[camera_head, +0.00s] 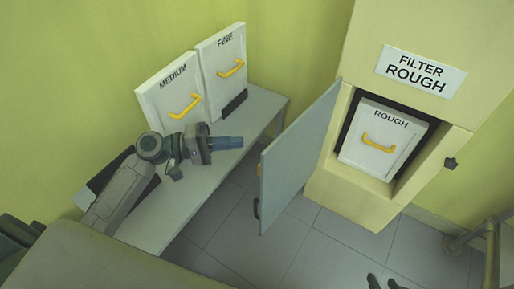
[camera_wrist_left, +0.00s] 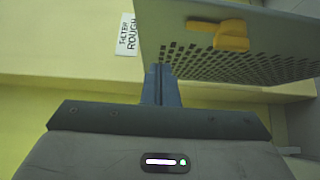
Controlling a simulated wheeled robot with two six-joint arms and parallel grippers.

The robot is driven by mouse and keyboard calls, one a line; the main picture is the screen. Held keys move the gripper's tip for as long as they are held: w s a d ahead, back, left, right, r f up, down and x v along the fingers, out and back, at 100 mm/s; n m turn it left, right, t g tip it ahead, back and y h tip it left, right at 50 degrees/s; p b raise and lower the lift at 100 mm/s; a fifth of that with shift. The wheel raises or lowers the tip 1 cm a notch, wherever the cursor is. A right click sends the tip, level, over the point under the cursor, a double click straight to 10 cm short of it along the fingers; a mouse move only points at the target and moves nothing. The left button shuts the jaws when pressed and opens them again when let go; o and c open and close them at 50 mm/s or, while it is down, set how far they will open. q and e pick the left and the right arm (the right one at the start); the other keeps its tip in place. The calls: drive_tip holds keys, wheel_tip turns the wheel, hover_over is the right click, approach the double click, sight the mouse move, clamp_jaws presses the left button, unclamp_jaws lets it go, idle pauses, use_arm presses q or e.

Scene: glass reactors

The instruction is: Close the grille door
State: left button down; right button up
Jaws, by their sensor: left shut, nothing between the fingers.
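The grille door (camera_head: 297,160) stands wide open, swung out from the left side of the filter cabinet (camera_head: 340,205). Its opening shows a white ROUGH filter (camera_head: 383,142) with a yellow handle. My left gripper (camera_head: 238,142) is shut and empty, left of the door and apart from it in the head view. In the left wrist view, the closed fingers (camera_wrist_left: 161,85) point toward the perforated door (camera_wrist_left: 275,65), which carries a yellow latch part (camera_wrist_left: 225,35). Any gap between fingertips and door is hard to judge there.
A grey bench (camera_head: 190,195) along the left wall carries the MEDIUM (camera_head: 168,92) and FINE (camera_head: 222,60) filters. A black knob (camera_head: 451,163) is on the cabinet's right side. Tiled floor lies clear below the door. A rail (camera_head: 492,245) stands at lower right.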

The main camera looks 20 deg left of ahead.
use_arm(q)
drive_tip(key=d, duration=0.6)
drive_tip(key=shift+d+p, duration=0.35)
drive_tip(key=shift+s, duration=0.1)
